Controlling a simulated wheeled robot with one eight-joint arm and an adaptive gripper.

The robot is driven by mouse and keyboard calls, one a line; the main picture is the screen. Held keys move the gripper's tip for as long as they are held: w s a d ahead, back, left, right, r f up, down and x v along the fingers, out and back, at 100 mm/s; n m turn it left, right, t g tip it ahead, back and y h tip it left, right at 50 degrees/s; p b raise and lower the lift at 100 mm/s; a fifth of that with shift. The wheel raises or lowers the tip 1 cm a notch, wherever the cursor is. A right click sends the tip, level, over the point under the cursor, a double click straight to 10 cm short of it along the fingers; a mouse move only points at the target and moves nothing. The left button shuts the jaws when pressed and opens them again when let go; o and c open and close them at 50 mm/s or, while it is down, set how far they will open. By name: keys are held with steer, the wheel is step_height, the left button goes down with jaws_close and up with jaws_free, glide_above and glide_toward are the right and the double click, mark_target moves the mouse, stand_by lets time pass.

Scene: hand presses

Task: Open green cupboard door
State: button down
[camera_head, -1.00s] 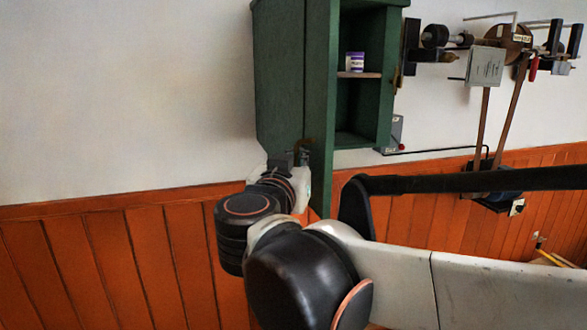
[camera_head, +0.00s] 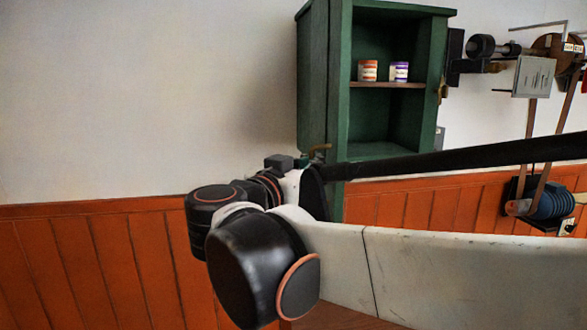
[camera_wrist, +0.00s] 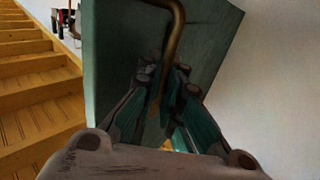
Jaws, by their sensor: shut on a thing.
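The green cupboard (camera_head: 308,85) hangs on the wall, and its interior shows in the head view. Its green door (camera_head: 338,95) stands open on the left, seen nearly edge-on. In the wrist view the door (camera_wrist: 125,45) fills the upper middle, with a curved brass handle (camera_wrist: 176,35). My gripper (camera_wrist: 166,80) is shut on the handle, with its fingers on either side of the lower end. In the head view, my wrist and arm hide most of the gripper and the door's lower part.
An orange-labelled can (camera_head: 368,71) and a purple-labelled can (camera_head: 399,72) stand on the cupboard shelf. Machinery (camera_head: 535,75) is mounted on the wall to the right. Wooden stairs (camera_wrist: 40,100) show at the left of the wrist view. Orange panelling (camera_head: 80,260) runs along the lower wall.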

steer(key=c, duration=2)
jaws_free()
steer(key=shift+s, duration=0.2)
steer(key=v, duration=0.7)
steer(key=shift+s+a, duration=0.15)
steer(key=shift+s, duration=0.1)
